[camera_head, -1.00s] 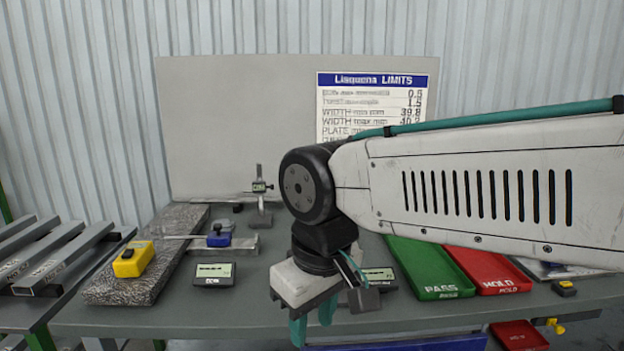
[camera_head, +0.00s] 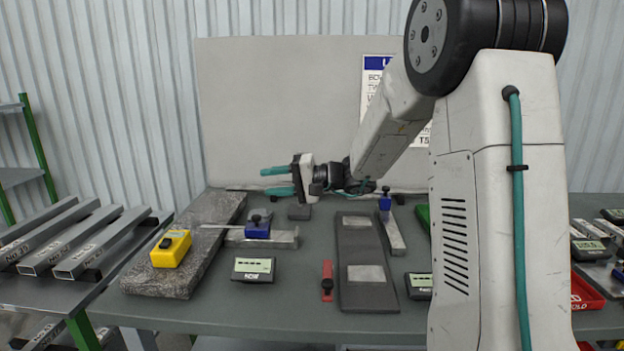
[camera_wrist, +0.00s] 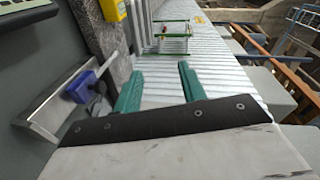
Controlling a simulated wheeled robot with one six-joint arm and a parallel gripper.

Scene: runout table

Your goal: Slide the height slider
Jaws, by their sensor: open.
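My gripper (camera_head: 268,181) is above the back of the table. Its teal fingers point left, apart, with nothing between them; they also show open in the wrist view (camera_wrist: 160,72). A small grey base block (camera_head: 299,212), where the height gauge stood earlier, shows just below the gripper. The gauge's upright post and its slider with the small display are not discernible now; my gripper appears to cover them. I cannot tell whether the gripper touches the slider. The wrist view does not show the slider.
A blue clamp (camera_head: 258,225) sits on a metal rail left of the base block. A yellow device (camera_head: 171,249) rests on the granite slab (camera_head: 190,225). A display box (camera_head: 253,270) and a dark grey plate (camera_head: 358,240) lie in front. A grey backboard (camera_head: 270,110) stands behind.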

